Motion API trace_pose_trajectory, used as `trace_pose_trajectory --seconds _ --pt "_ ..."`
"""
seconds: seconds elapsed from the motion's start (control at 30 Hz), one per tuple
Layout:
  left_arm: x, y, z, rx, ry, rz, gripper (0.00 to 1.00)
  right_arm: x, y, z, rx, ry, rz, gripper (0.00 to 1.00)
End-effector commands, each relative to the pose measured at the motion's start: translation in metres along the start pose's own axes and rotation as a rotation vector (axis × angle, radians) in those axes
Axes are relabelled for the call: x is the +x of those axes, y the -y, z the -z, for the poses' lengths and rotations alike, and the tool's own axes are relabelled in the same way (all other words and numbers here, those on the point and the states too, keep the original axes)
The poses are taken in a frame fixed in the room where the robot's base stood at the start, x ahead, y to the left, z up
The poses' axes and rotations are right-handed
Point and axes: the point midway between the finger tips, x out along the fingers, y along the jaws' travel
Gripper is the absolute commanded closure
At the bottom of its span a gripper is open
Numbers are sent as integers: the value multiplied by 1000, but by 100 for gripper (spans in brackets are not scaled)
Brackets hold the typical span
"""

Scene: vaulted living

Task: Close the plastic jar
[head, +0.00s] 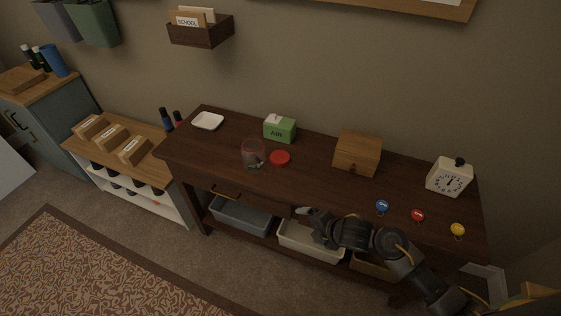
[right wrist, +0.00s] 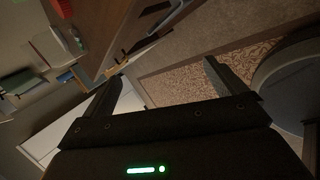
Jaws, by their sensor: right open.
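The plastic jar (head: 252,153) is clear with a reddish rim and stands upright on the dark wooden table (head: 222,150). Its top looks uncovered, and something small lies inside it. A round red lid (head: 280,158) lies flat on the table just right of the jar, apart from it. My right gripper (head: 304,211) is at the table's front edge, below and right of the jar and not touching it. In the right wrist view its two fingers (right wrist: 165,85) are spread with nothing between them. My left gripper is not in view.
A green tissue box (head: 279,130) stands behind the lid, and a white dish (head: 208,121) lies at the back left. Bins (head: 240,214) sit below.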

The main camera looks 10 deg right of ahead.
Motion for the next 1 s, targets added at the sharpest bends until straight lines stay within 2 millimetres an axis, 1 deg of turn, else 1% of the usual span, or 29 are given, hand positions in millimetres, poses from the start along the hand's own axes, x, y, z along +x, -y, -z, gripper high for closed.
trace_pose_trajectory --seconds 0.03,0.07,0.1,0.17,0.2,0.27,0.3,0.37,0.4,0.43,0.53,0.6,0.67,0.77,0.97,1.0 --pt "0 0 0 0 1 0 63 -3 -18 -8 -182 -20 -18 4" --pt "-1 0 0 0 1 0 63 -5 -26 -10 -300 -39 -25 4" --pt "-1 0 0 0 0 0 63 -8 -36 -15 -461 -62 -32 4" --pt "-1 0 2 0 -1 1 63 -15 -47 -23 -715 -99 -35 4" --pt "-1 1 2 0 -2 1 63 -21 -53 -31 -888 -127 -33 4" --pt "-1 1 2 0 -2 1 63 -32 -58 -46 -1148 -174 -22 4" --pt "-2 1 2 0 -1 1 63 -40 -60 -59 -1312 -212 -10 4" --pt "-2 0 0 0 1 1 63 -55 -59 -79 -1526 -276 11 4" --pt "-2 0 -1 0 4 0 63 -64 -57 -92 -1639 -321 25 4" --pt "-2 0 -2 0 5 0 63 -71 -55 -101 -1710 -353 34 4" --pt "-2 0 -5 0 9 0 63 -92 -50 -126 -1875 -446 52 4" --pt "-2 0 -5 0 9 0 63 -103 -48 -137 -1940 -493 57 4" --pt "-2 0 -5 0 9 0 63 -109 -46 -142 -1972 -518 59 4" --pt "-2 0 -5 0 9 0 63 -113 -45 -146 -1996 -537 57 4" --pt "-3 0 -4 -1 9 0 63 -113 -45 -146 -1997 -538 56 4" --pt "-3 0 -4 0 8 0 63 -113 -45 -146 -1997 -538 56 7"
